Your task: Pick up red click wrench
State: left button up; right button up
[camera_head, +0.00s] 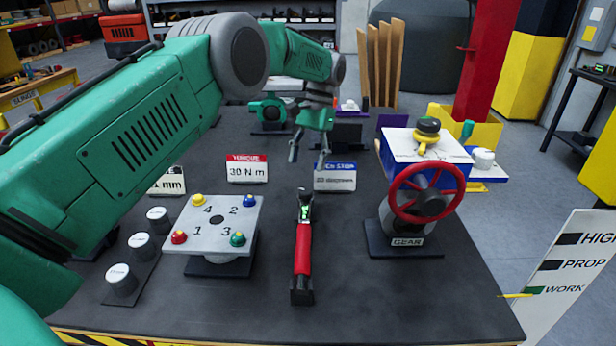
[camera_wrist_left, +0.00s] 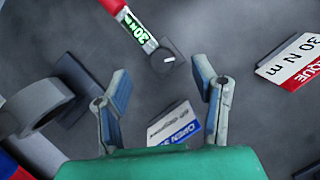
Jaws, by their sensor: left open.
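The red click wrench (camera_head: 303,245) stands out on the dark table in the middle of the head view, its red handle toward me and its display and head at the far end. In the left wrist view its display end (camera_wrist_left: 140,32) and dark head show at the top, beyond the fingertips. My left gripper (camera_head: 309,158) is open and empty, above and behind the wrench's far end in the head view. Its two fingers (camera_wrist_left: 160,92) are spread apart with bare table between them. The wrench is not between the fingers. My right gripper is not in view.
A red valve wheel (camera_head: 427,192) on a gear base stands right of the wrench. A plate with numbered coloured knobs (camera_head: 215,222) stands left, beside several round weights (camera_head: 140,245). A torque sign (camera_head: 247,169) and a blue-and-white sign (camera_head: 335,177) stand behind.

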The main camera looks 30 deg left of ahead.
aim_at(303, 252)
jog(key=k, duration=1.5)
